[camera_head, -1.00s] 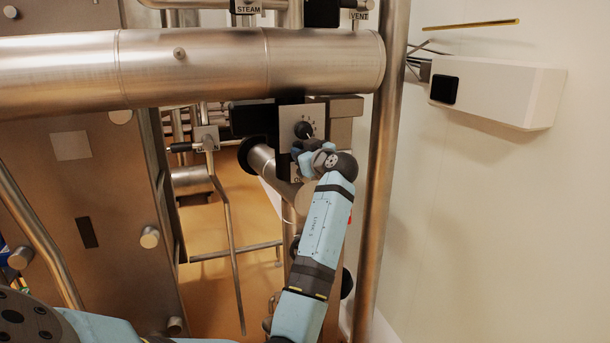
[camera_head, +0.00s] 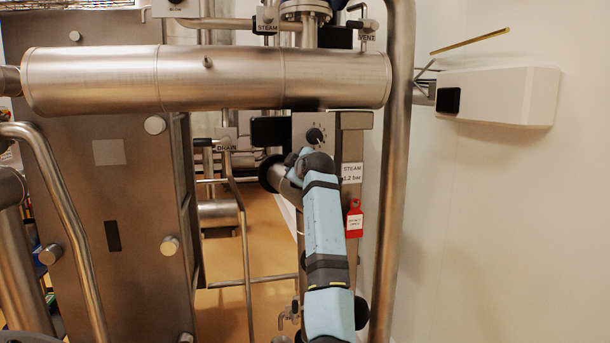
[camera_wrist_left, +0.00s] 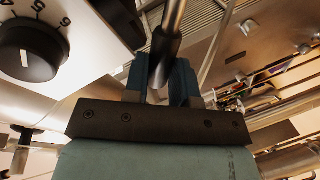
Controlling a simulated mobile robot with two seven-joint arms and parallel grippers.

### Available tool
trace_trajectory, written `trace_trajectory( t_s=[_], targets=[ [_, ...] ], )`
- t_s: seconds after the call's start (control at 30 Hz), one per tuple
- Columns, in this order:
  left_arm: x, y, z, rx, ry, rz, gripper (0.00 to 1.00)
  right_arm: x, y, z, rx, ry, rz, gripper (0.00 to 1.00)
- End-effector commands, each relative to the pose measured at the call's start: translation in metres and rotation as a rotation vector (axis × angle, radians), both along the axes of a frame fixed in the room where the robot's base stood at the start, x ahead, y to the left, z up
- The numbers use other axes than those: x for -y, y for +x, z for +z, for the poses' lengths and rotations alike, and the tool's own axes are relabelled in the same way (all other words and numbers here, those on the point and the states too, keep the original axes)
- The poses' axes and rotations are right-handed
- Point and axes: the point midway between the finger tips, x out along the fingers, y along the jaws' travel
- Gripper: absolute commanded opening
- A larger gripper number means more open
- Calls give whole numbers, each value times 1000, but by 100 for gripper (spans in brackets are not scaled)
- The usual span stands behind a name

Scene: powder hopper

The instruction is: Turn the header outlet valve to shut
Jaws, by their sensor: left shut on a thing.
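My left gripper (camera_head: 299,157) is just below a black dial knob (camera_head: 316,135) on a grey panel, mostly hidden by my own wrist in the head view. In the left wrist view its two blue fingers (camera_wrist_left: 160,85) are shut on a metal lever with a dark sleeve (camera_wrist_left: 163,52). The lever runs up and away from the fingers. No label for this lever can be read, so I cannot tell its valve position. My right gripper is not in view.
The numbered dial (camera_wrist_left: 28,52) is close left of the gripper. A thick horizontal pipe (camera_head: 210,80) passes above, and a vertical pipe (camera_head: 391,200) stands right. A drain-labelled valve (camera_head: 227,145) is left, a red tag (camera_head: 354,221) right. A white wall box (camera_head: 500,97) sticks out.

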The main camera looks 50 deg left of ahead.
Motion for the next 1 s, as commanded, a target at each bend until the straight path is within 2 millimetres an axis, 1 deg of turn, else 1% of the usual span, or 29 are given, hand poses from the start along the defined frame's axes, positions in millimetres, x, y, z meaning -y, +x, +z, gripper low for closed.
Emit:
trace_trajectory(
  t_s=[0.03,0.2,0.53,0.8,1.0],
  targets=[
    [-1,-2,-8,44,-23,-1,0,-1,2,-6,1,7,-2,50],
    [-3,-8,-19,187,-98,-2,0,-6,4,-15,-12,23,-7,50],
    [-7,-14,-39,443,-230,-2,0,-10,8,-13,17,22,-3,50],
    [-7,-16,-52,583,-303,-1,0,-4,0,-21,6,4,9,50],
    [-8,-15,-58,638,-335,0,0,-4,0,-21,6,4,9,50]
  ],
)
